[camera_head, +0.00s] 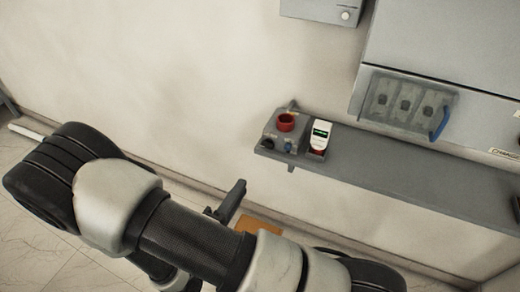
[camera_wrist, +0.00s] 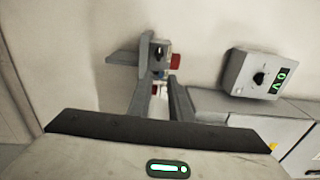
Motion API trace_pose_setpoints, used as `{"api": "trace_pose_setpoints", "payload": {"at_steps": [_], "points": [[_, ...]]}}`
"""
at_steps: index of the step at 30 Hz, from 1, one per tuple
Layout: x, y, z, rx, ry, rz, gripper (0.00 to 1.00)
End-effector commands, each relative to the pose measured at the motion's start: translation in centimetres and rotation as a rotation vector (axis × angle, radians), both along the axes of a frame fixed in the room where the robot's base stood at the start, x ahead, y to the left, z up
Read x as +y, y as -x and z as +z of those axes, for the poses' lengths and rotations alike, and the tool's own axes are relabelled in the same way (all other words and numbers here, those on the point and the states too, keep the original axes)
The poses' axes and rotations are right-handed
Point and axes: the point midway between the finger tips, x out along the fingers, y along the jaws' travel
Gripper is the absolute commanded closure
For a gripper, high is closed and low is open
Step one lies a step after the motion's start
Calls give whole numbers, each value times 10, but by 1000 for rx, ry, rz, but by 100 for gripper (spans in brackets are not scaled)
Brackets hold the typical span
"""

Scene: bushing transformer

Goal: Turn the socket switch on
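I cannot tell for sure which part is the socket switch. In the wrist view, a light grey box (camera_wrist: 250,72) on the wall at right carries a dark rotary knob (camera_wrist: 259,78) and green marks. In the head view, a grey box (camera_head: 318,8) with a small round knob (camera_head: 345,15) is cut off by the top edge. A grey panel holds several sockets (camera_head: 405,103) in a frame with a blue handle (camera_head: 439,124). My gripper (camera_wrist: 161,88) has its fingers apart with nothing held between them, left of the knob box. One dark finger shows in the head view (camera_head: 231,203).
A grey shelf (camera_head: 400,183) runs along the wall. On its left end sit a grey unit with a red round part (camera_head: 286,122) and a white device (camera_head: 320,135) with a green display. An orange item (camera_head: 259,227) lies lower down. The wall left of the shelf is bare.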

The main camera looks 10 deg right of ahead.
Motion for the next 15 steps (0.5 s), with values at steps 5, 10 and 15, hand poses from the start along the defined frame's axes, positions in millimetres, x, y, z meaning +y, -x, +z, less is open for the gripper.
{"api": "trace_pose_setpoints", "payload": {"at_steps": [5,10,15], "points": [[-2,-9,-4,13,29,26,81],[-21,-32,-4,12,28,20,81],[-44,-63,-4,11,27,18,81]]}}
